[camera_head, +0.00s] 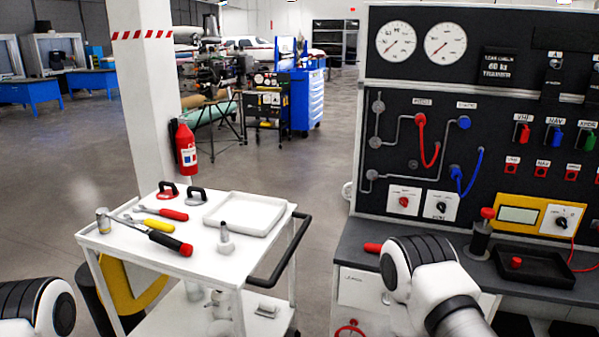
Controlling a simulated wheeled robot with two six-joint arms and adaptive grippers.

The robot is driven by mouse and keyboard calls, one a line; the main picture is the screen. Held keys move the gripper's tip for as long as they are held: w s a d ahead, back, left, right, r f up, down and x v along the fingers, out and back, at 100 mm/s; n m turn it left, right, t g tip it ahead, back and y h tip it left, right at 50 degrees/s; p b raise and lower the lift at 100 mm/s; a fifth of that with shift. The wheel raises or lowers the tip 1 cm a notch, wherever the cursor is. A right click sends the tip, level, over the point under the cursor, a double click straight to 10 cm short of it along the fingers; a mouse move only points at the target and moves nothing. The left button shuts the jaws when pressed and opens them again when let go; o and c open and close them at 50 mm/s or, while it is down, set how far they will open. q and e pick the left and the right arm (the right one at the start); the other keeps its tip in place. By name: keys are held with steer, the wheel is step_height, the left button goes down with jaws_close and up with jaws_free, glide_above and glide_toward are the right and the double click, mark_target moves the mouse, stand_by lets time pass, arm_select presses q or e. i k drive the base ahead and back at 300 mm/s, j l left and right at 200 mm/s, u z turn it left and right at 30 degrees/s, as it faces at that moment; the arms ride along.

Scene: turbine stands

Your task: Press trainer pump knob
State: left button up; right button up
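The trainer is a black upright panel (395,165) above a dark bench top, with two round gauges (397,41) at its upper left. A red knob (404,201) sits on a white plate low on the panel, and a black knob (440,206) is on the plate beside it. A red-capped cylinder (487,213) stands on the bench. I cannot tell which of these is the pump knob. White and black links of my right arm cover the bench's front left part. Only a link of my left arm shows at lower left. Neither gripper is visible.
A white cart (285,222) with tools and a shallow tray (244,226) stands left of the bench. A red bar end (372,248) shows beside my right arm. A black tray (532,268) lies on the bench. A fire extinguisher (186,148) hangs on the pillar.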

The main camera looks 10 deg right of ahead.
mark_target(488, 213)
steer(key=z, duration=1.5)
